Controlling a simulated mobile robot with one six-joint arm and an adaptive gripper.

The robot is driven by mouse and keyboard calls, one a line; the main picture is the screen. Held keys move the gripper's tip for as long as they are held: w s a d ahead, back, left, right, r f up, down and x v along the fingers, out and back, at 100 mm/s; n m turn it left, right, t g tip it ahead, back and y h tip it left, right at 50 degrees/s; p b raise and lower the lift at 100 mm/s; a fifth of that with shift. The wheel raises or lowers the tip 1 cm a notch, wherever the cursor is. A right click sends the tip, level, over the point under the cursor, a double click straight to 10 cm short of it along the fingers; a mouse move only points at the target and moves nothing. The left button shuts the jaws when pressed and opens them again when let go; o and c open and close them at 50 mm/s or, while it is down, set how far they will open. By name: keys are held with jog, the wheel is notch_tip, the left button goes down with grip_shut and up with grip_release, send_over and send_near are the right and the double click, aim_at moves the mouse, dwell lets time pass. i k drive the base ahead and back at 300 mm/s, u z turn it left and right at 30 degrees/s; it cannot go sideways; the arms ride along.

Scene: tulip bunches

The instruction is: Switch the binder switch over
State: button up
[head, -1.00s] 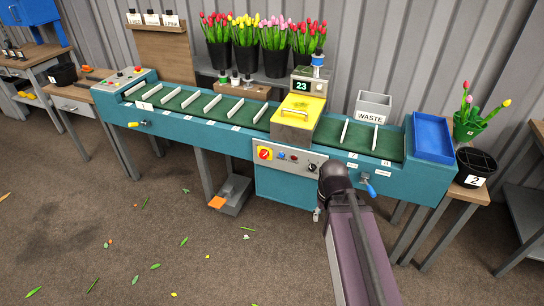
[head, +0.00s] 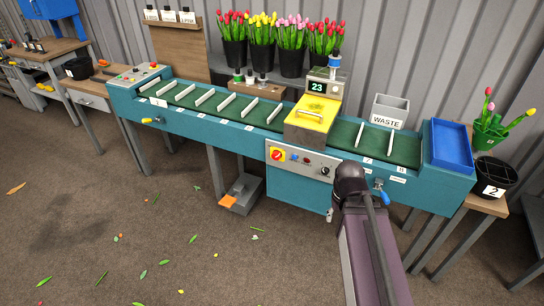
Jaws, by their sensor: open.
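The teal binder machine (head: 293,187) stands ahead with a grey control panel on its front. On the panel are a red rotary switch on a yellow plate (head: 278,155), small buttons, and a black knob (head: 325,171) at the right end. I cannot tell from the labels which one is the binder switch. The red switch's grip looks tilted; the black knob's setting is too small to read. My arm rises from the bottom right, its dark joint just right of the panel. My gripper is not visible.
A yellow cover (head: 310,115) and a display reading 23 (head: 318,87) top the machine. A blue-handled lever (head: 382,196) is beside my arm. A foot pedal (head: 243,195) stands on the floor below. A blue tray (head: 451,146) is at the right end. The floor in front is mostly clear, with scattered leaves.

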aim_at(277, 155)
jog(key=i, duration=0.95)
jog(key=z, duration=0.05)
